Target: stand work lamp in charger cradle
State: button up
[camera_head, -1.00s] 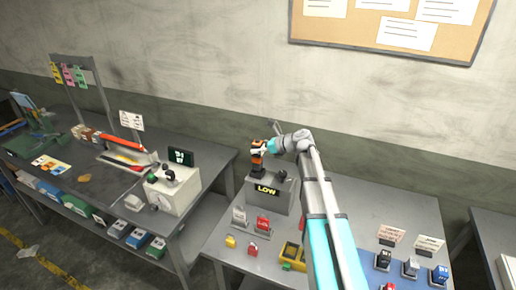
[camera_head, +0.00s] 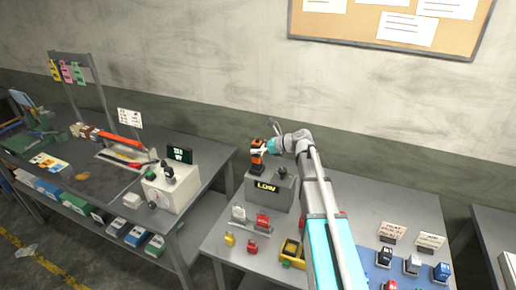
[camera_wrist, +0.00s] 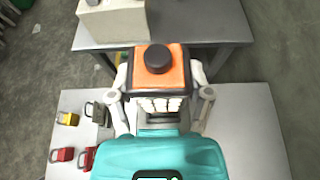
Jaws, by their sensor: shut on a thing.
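The orange-and-black work lamp (camera_head: 257,155) is upright at the top of a grey box with a yellow LOW display (camera_head: 268,190), which looks like the charger cradle. My gripper (camera_head: 262,151) is shut on the lamp from the right side. In the wrist view, the lamp's orange top with a round black knob (camera_wrist: 158,60) shows between the two fingers (camera_wrist: 160,92). The lamp's base is partly hidden, and I cannot tell whether it is seated in the box or just above it.
Several small blocks stand on a blue mat (camera_head: 385,270) at right. The left bench holds a white box (camera_head: 172,187). A gap separates the benches.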

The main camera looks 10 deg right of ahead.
jog(key=shift+f+b, duration=0.8)
jog(key=shift+f, duration=0.05)
jog(key=o, duration=1.3)
jog(key=shift+r, duration=0.2)
notch_tip(320, 180, up, 9)
jog(key=p, duration=0.9)
